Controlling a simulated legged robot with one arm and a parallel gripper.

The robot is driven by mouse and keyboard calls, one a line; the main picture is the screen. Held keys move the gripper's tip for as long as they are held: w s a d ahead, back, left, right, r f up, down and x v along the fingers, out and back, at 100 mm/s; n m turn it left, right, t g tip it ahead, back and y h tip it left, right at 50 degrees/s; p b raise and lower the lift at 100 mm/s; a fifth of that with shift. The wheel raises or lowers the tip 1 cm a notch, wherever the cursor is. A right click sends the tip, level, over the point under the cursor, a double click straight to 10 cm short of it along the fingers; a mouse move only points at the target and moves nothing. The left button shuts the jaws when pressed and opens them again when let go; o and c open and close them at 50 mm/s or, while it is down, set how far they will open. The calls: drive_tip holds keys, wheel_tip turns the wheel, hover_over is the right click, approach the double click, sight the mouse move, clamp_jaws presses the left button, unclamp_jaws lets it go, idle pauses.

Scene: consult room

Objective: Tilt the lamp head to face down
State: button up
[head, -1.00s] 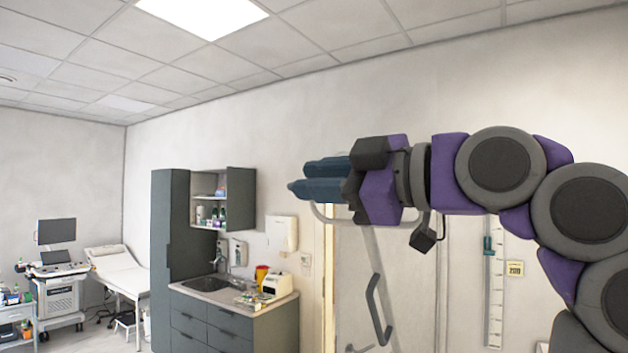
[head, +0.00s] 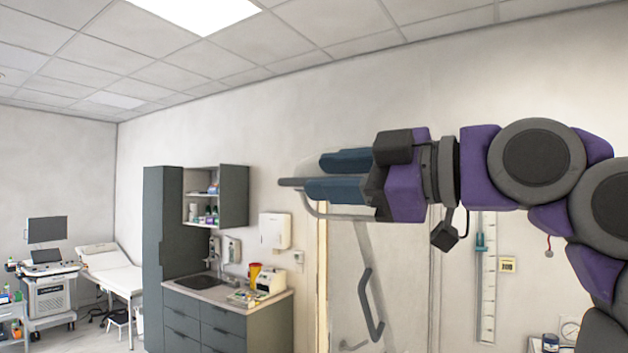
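My gripper (head: 312,177) is at the centre right, pointing left, with two blue fingers, one seen above the other. Their spacing cannot be judged from this side. A thin grey bar (head: 291,182) sticks out left past the lower finger. A curved light-grey tube (head: 318,214) runs from near the fingertips under my gripper. These may be parts of the lamp, but no full lamp head is clearly seen. My gripper covers part of them, and I cannot tell whether it touches them.
A dark counter with a sink (head: 203,281) and a tall cabinet (head: 165,255) stand at the centre left. An exam couch (head: 112,270) and ultrasound cart (head: 50,295) are at the far left. A grey handle (head: 371,305) is below my gripper. The upper wall is bare.

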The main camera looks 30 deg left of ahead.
drive_tip(key=d, duration=1.4)
drive_tip(key=shift+s+d+b, duration=0.15)
drive_tip(key=shift+s+b, duration=0.2)
drive_tip(key=shift+s, duration=0.05)
